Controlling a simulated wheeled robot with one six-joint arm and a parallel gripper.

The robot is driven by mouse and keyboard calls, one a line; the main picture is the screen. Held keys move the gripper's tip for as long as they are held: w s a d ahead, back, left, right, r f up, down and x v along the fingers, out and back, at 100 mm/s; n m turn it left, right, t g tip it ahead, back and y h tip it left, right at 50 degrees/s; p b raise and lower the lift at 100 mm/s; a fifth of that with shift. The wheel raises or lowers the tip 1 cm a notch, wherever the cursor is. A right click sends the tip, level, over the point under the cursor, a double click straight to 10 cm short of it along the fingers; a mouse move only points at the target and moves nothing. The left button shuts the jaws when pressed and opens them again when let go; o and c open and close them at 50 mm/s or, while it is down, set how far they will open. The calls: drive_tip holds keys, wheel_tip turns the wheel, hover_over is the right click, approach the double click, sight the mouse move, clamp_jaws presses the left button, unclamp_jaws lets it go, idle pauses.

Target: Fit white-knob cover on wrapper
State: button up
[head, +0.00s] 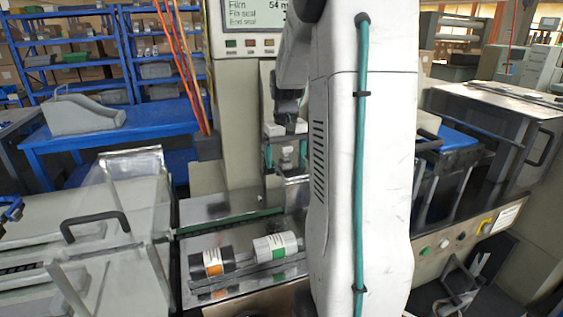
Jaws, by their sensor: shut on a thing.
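My gripper (285,158) points down near the middle of the head view, left of my large arm link. Its two teal-edged fingers are closed around a small pale part, which looks like the knob of the white-knob cover. A shiny metal piece (292,181) shows just below the fingers and looks like the cover's body; my arm hides its right side. The wrapper's pale upright housing (236,105) stands behind the gripper. Whether the cover touches the wrapper cannot be told.
On the metal deck (195,214) lie a black roll with an orange label (210,263) and a white roll with a green label (277,247). A clear guard (132,165) and a black handle (95,222) are at left. A button panel (462,232) is at right.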

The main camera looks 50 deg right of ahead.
wheel_tip(320, 180, down, 8)
drive_tip(key=w+d, duration=0.1)
drive_tip(key=shift+w+d+r, duration=0.2)
drive_tip(key=shift+w+d, duration=0.1)
drive_tip(key=shift+w, duration=0.1)
drive_tip(key=shift+f, duration=0.2)
idle(1.1)
drive_tip(key=shift+f, duration=0.7)
drive_tip(key=shift+f, duration=0.45)
drive_tip(key=o, duration=1.4)
drive_tip(key=shift+s, duration=0.1)
drive_tip(key=shift+c, duration=0.2)
wheel_tip(320, 180, up, 8)
drive_tip(key=shift+f, duration=0.1)
